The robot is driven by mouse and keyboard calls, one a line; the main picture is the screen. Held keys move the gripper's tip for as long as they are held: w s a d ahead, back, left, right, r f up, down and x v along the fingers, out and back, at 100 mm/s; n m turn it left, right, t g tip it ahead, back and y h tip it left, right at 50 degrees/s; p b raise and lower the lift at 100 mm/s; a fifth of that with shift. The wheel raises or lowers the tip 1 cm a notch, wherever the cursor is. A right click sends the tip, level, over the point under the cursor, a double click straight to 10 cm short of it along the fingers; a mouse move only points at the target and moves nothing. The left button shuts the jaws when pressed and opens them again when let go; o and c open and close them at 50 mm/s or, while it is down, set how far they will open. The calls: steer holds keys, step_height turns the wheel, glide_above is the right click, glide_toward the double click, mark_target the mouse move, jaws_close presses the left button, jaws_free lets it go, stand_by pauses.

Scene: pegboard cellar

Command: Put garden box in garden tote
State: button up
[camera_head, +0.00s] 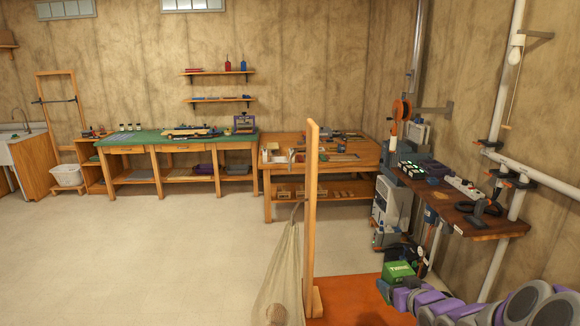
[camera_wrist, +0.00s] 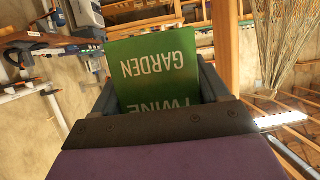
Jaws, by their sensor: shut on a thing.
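The garden box is a green box (camera_head: 398,270) lettered in white, in the lower right of the head view. In the wrist view the garden box (camera_wrist: 155,65) reads "GARDEN TWINE", upside down. My gripper (camera_head: 396,284) is shut on it and holds it between its jaws, which also show at the box's sides in the wrist view (camera_wrist: 160,88). A pale hanging bag (camera_head: 281,285) droops beside a wooden post, left of my gripper; its netting shows at the upper right of the wrist view (camera_wrist: 285,40). I cannot tell for sure whether this is the garden tote.
The wooden post (camera_head: 312,215) stands between the bag and my gripper. A wall-side bench (camera_head: 460,212) with cables and tools is at the right. A wooden workbench (camera_head: 345,155) and a green-topped bench (camera_head: 150,140) line the back. The pale floor (camera_head: 150,260) at left is clear.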

steer(key=s+a+r+n+y, duration=0.1)
steer(key=a+r, duration=0.4)
steer(key=a, duration=0.3)
steer(key=a+r+n+y, duration=0.1)
steer(key=a+r, duration=0.3)
steer(key=a, duration=0.4)
steer(key=d+f, duration=0.3)
steer(key=d, duration=0.2)
steer(key=d+f+m+h, duration=0.1)
steer(key=d+f, duration=0.1)
steer(key=d, duration=0.3)
steer(key=w+d+f+m+h, duration=0.1)
steer(key=d+f, duration=0.2)
steer(key=d, duration=0.2)
steer(key=shift+d+f, duration=0.2)
steer(key=shift+f, duration=0.15)
steer(key=s+d+f+m, duration=0.1)
steer(key=s+d+f, duration=0.2)
steer(key=d+f, duration=0.7)
steer(key=s+d+f+h, duration=0.1)
steer(key=s+d+f, duration=0.4)
steer(key=s+f, duration=0.3)
steer(key=s+d+f+h, duration=0.1)
steer(key=s+d+f, duration=0.4)
steer(key=s+f, duration=0.3)
step_height(320, 180, down, 2)
steer(key=shift+s+d+f+m, duration=0.1)
steer(key=shift+s+d+m, duration=0.15)
steer(key=shift+d+m, duration=0.15)
